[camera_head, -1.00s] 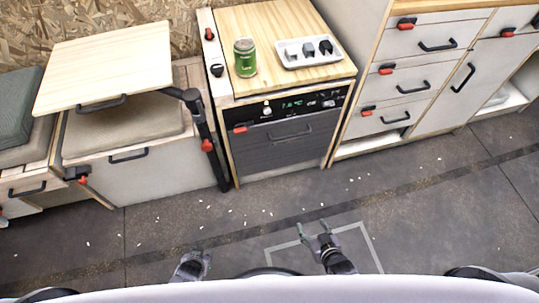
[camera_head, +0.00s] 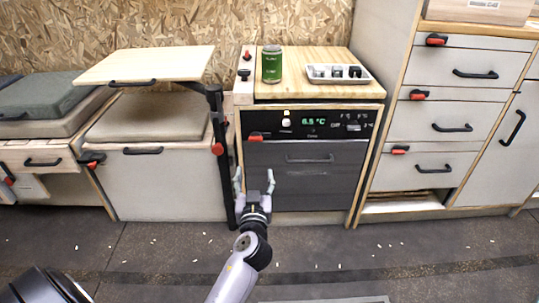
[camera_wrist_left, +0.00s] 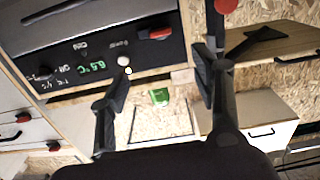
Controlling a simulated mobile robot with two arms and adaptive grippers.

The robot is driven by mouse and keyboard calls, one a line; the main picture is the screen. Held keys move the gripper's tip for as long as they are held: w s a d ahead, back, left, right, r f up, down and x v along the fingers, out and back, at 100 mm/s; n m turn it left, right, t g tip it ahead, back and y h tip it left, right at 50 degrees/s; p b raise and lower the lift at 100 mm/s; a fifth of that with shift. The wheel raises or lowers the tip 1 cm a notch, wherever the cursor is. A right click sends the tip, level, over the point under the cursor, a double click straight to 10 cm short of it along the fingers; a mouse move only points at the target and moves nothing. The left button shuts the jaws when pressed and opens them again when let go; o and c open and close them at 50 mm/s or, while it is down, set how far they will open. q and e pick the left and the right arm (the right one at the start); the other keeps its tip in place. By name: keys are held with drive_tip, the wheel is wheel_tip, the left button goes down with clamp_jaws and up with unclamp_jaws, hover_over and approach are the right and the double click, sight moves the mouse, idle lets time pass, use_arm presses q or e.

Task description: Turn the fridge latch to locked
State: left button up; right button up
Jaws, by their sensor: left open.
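The fridge (camera_head: 318,187) is the dark grey front under the wooden counter, with a black control panel (camera_head: 312,123) reading 6.5 °C. Its red-tipped latch (camera_head: 257,136) lies sideways at the panel's lower left corner; it also shows in the left wrist view (camera_wrist_left: 155,33), where the panel appears upside down. My left gripper (camera_head: 254,182) is open and empty in front of the fridge's left edge, below the latch and apart from it. Its two spread fingers (camera_wrist_left: 163,83) show in the left wrist view. My right gripper is out of view.
A black folding support (camera_head: 216,150) with a red lever holds a raised tabletop (camera_head: 148,65) just left of the fridge. A green can (camera_head: 272,65) and a white tray (camera_head: 338,75) stand on the counter. Drawers (camera_head: 437,120) stand right. Open floor lies in front.

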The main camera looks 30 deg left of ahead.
sight(256, 141)
use_arm(q)
drive_tip(key=b+x, duration=0.2)
drive_tip(key=x, duration=1.5)
drive_tip(key=shift+b, duration=0.4)
drive_tip(key=shift+c, duration=0.4)
drive_tip(key=shift+f, duration=0.1)
drive_tip(key=c, duration=1.1)
